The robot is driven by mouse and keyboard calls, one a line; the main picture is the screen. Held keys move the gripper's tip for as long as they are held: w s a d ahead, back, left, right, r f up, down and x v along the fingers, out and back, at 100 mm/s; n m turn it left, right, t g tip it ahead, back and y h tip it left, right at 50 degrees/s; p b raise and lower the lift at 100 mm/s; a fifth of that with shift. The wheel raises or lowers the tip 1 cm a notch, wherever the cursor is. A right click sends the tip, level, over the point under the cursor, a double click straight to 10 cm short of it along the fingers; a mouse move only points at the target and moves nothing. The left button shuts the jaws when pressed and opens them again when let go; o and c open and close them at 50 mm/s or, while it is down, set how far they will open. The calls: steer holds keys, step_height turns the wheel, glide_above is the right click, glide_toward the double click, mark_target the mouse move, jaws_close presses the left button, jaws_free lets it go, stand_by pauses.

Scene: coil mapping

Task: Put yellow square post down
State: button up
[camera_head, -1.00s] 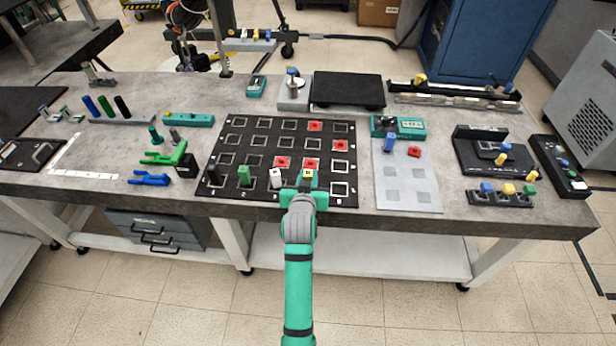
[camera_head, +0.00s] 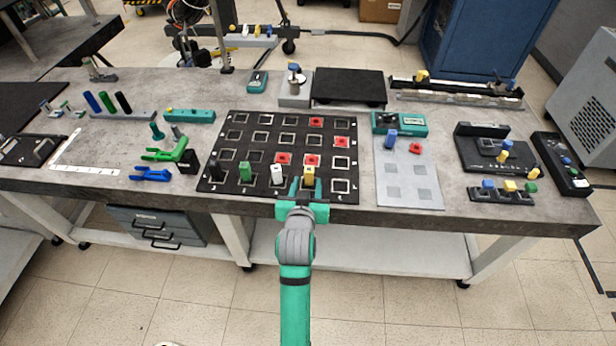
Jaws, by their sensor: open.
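The yellow square post (camera_head: 309,175) stands upright on the black grid board (camera_head: 225,187), in the front row, to the right of the white post (camera_head: 277,174). My gripper (camera_head: 304,190) is open at the front edge of the board, just in front of the yellow post. Its fingers are small in view, and I cannot tell whether either one touches the post. The foot of the post is partly hidden by my gripper.
A green post (camera_head: 246,172) and a black post (camera_head: 215,168) stand farther left in the front row. Several red squares, one of them a red square (camera_head: 283,158), lie on the board. A grey plate (camera_head: 409,187) with a blue post (camera_head: 391,140) is to the right.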

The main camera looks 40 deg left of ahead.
steer(key=s+d+f+m+t+h, duration=0.15)
steer(key=s+d+f, duration=0.25)
steer(key=s+d, duration=0.5)
steer(key=s+d+f+m+t+h, duration=0.15)
steer(key=s+d+f, duration=0.3)
steer(key=d, duration=0.85)
steer(key=s+d+r+m+h, duration=0.1)
steer(key=s+d+r+h, duration=0.1)
steer(key=s+d, duration=0.3)
steer(key=s+d+r+m+t+h, duration=0.1)
steer(key=s+d, duration=0.5)
steer(key=s, duration=0.7)
steer(key=shift+s+d+r+m+h, duration=0.15)
steer(key=shift+d+r+m+h, duration=0.15)
steer(key=shift+r+m+h, duration=0.3)
